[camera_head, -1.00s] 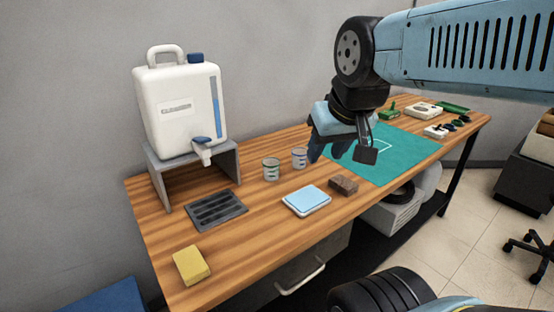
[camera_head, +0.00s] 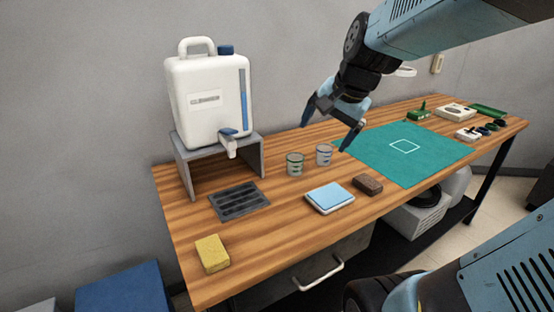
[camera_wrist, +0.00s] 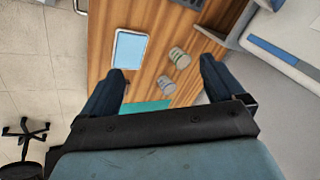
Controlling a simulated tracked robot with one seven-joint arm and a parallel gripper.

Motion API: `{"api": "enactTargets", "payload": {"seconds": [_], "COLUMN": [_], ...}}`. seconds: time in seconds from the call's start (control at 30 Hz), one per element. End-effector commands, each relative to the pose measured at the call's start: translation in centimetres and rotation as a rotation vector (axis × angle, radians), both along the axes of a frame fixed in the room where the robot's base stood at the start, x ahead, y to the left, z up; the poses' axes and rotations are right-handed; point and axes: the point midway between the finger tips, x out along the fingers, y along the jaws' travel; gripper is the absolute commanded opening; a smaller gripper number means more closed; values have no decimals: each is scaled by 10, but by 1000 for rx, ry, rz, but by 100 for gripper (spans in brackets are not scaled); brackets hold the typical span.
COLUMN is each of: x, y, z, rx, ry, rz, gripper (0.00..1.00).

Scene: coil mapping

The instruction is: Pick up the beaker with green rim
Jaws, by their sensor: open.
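The beaker with the green rim (camera_head: 295,164) stands upright on the wooden table, right of the drain grate. A second beaker with a blue rim (camera_head: 324,154) stands close to its right. My gripper (camera_head: 325,136) is open and empty in the air above the beakers, nearer the blue-rimmed one in the head view. In the wrist view, both beakers show below and between the spread fingers of my gripper (camera_wrist: 163,67). The upper one there is the green-rimmed beaker (camera_wrist: 180,57), and the blue-rimmed beaker (camera_wrist: 166,85) is nearer the teal mat.
A white water dispenser (camera_head: 210,100) stands on a grey stand (camera_head: 187,172) at the left, above the grate (camera_head: 240,201). A blue-topped scale (camera_head: 330,198), a brown block (camera_head: 367,184) and a yellow sponge (camera_head: 212,254) lie in front.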

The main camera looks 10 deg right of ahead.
Motion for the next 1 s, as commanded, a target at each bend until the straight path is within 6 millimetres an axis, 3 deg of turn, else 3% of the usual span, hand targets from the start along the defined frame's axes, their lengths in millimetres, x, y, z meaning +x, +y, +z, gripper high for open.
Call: {"api": "enactTargets", "payload": {"seconds": [0.27,0.6,0.8,1.0], "x": [80,168,200,212], "y": [-10,-41,-58,-64], "z": [-32,-91,-120,-135], "rx": [316,666,799,849], "ry": [138,317,391,422], "rz": [-491,-1113,-1372,-1472], "gripper": [95,95,95,95]}}
